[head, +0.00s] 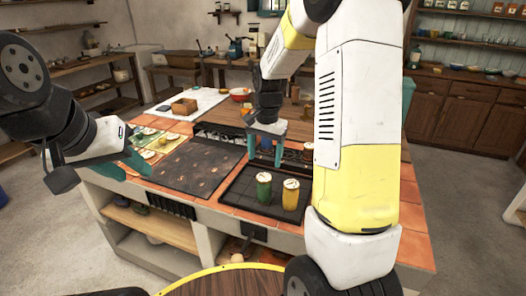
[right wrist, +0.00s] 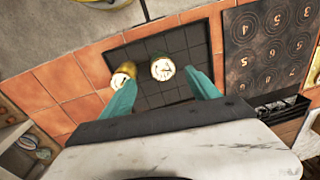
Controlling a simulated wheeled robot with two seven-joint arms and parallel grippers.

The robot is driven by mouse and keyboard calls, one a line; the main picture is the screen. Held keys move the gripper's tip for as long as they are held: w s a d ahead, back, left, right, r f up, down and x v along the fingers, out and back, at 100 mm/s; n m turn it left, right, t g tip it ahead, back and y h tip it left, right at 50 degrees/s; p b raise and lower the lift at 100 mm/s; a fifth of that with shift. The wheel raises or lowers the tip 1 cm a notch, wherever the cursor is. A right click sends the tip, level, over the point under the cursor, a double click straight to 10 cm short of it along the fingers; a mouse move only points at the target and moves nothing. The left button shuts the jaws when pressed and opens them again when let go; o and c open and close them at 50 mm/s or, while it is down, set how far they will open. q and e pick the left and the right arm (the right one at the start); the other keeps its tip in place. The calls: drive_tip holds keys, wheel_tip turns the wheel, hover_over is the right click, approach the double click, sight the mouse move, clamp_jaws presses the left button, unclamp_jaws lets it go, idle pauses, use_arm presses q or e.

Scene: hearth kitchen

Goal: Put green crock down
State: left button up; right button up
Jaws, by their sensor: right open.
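The green crock (head: 263,190) with a pale lid stands upright on the black gridded tray (head: 236,191) in the head view. The yellow crock (head: 291,197) stands just right of it. My right gripper (head: 265,153) is open and empty, behind and above the crocks in the head view. In the right wrist view, the green crock (right wrist: 163,69) shows beyond and between the spread teal fingers (right wrist: 160,78), with the yellow crock (right wrist: 124,74) by the left finger. My left gripper (head: 124,167) has its teal fingers apart and empty, over the counter's left end.
A dark hob plate (head: 190,167) lies left of the tray, with orange tiles (head: 285,230) along the counter's front edge. A wooden table (head: 225,112) with a red bowl (head: 241,94) stands behind. My right arm hides the counter's right part.

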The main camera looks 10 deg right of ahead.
drive_tip(key=s+a+r+n+t+y, duration=0.1)
drive_tip(key=s+r+n+t, duration=0.1)
drive_tip(key=s+r+n, duration=0.2)
drive_tip(key=s+a+r+n+t, duration=0.1)
drive_tip(key=s+r+n+t, duration=0.2)
drive_tip(key=s+r, duration=0.8)
drive_tip(key=s+n, duration=0.1)
drive_tip(key=s, duration=0.6)
drive_tip(key=shift+s+r+y, duration=0.15)
drive_tip(key=shift+r+y, duration=0.15)
drive_tip(key=shift+y, duration=0.1)
drive_tip(key=shift+c, duration=0.2)
